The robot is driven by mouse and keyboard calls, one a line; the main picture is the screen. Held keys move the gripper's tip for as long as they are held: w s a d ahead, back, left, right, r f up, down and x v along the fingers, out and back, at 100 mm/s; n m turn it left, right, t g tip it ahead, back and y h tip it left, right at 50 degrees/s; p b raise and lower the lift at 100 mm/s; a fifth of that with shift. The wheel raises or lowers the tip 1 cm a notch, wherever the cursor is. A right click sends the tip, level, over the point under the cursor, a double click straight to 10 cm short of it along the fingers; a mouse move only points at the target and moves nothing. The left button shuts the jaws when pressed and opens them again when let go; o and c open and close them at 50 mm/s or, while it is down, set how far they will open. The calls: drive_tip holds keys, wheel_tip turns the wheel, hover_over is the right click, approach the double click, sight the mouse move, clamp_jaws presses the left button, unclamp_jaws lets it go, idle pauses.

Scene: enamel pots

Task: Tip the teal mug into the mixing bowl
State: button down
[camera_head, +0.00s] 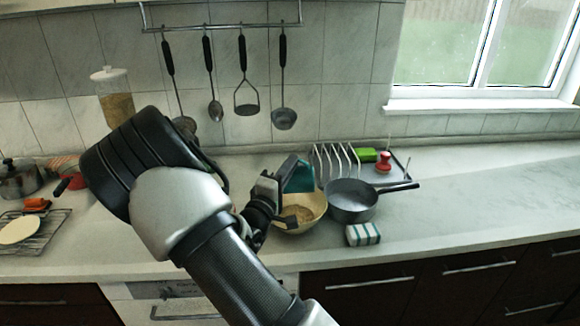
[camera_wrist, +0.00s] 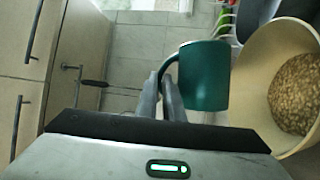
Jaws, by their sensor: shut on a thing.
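The teal mug (camera_head: 300,177) is held above the back of the cream mixing bowl (camera_head: 318,205) and looks tilted. In the wrist view the mug (camera_wrist: 207,78) shows its side and its handle. My gripper (camera_head: 280,184) is shut on the mug's handle; its fingers (camera_wrist: 170,88) meet there in the wrist view. The bowl (camera_wrist: 250,75) is to the right of the mug in that view. Pale brown grains lie in the bowl (camera_wrist: 296,94). The inside of the mug is hidden, and I cannot tell whether anything is left in it.
A grey saucepan (camera_head: 352,203) stands close to the bowl's right, its handle pointing right. A striped sponge (camera_head: 363,234) lies in front of it. A wire rack (camera_head: 335,160) stands behind. Utensils hang from a wall rail (camera_head: 225,28). The counter at the right (camera_head: 480,195) is clear.

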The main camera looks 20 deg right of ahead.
wheel_tip(320, 180, up, 3)
drive_tip(key=m+g+p, duration=0.1)
drive_tip(key=m+p, duration=0.1)
drive_tip(key=m, duration=0.1)
drive_tip(key=shift+f+m+g+p, duration=0.1)
drive_tip(key=shift+m+g+p, duration=0.2)
drive_tip(key=shift+m, duration=0.1)
drive_tip(key=m, duration=0.1)
drive_tip(key=m+y+p, duration=0.1)
drive_tip(key=shift+r+m+g, duration=0.3)
drive_tip(key=shift+r, duration=0.05)
drive_tip(key=shift+r+m+g+y+p, duration=0.3)
drive_tip(key=shift+r+m+y+p, duration=0.6)
drive_tip(key=shift+m, duration=0.3)
drive_tip(key=shift+r+m+y, duration=0.5)
drive_tip(key=shift+m+y, duration=0.2)
drive_tip(key=shift+m, duration=0.5)
wheel_tip(320, 180, up, 3)
drive_tip(key=m+y+b, duration=0.2)
drive_tip(key=m, duration=0.2)
drive_tip(key=shift+y, duration=0.4)
drive_tip(key=shift+f, duration=0.1)
